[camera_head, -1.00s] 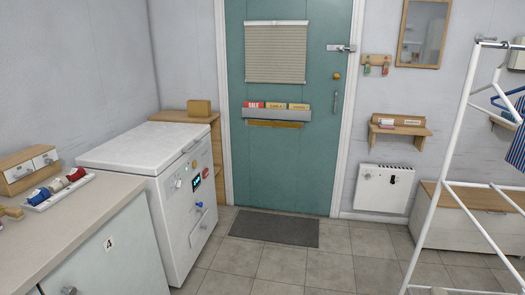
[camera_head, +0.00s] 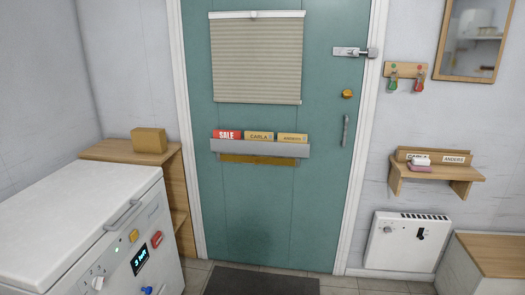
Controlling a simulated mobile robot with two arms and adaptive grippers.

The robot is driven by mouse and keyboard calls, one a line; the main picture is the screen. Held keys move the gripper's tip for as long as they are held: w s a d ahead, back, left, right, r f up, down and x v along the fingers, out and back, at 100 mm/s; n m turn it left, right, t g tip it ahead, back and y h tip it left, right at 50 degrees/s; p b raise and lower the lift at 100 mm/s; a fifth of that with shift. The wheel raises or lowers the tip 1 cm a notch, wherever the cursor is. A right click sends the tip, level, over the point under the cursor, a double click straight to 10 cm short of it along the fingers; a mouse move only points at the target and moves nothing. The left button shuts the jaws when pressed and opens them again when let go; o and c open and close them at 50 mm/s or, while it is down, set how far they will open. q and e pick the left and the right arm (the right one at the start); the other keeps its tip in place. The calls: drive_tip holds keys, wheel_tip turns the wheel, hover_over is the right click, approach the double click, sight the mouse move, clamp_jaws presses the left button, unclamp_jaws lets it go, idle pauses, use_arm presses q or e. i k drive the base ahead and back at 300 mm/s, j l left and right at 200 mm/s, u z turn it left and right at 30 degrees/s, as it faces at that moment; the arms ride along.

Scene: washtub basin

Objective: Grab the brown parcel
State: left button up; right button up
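The brown parcel (camera_head: 149,140) is a small box-shaped block. It rests on top of a wooden shelf unit (camera_head: 118,152), left of the teal door and behind the white chest appliance. Its front and top faces are visible and nothing covers it. Neither of my grippers shows in the head view.
The white chest appliance (camera_head: 75,222) stands at the lower left, in front of the shelf unit. A teal door (camera_head: 262,205) with a letter rack (camera_head: 260,148) is ahead. A dark mat (camera_head: 262,281) lies before it. A wall heater (camera_head: 407,240) and wooden bench (camera_head: 490,255) are at right.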

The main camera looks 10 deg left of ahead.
sight(148, 140)
drive_tip(key=i+l+u, duration=0.1)
drive_tip(key=i+u, duration=0.25)
drive_tip(key=i+l+u, duration=0.25)
drive_tip(key=i+u, duration=0.15)
drive_tip(key=i, duration=0.15)
drive_tip(key=i+l+u, duration=0.35)
drive_tip(key=i+l, duration=0.05)
drive_tip(key=i, duration=0.05)
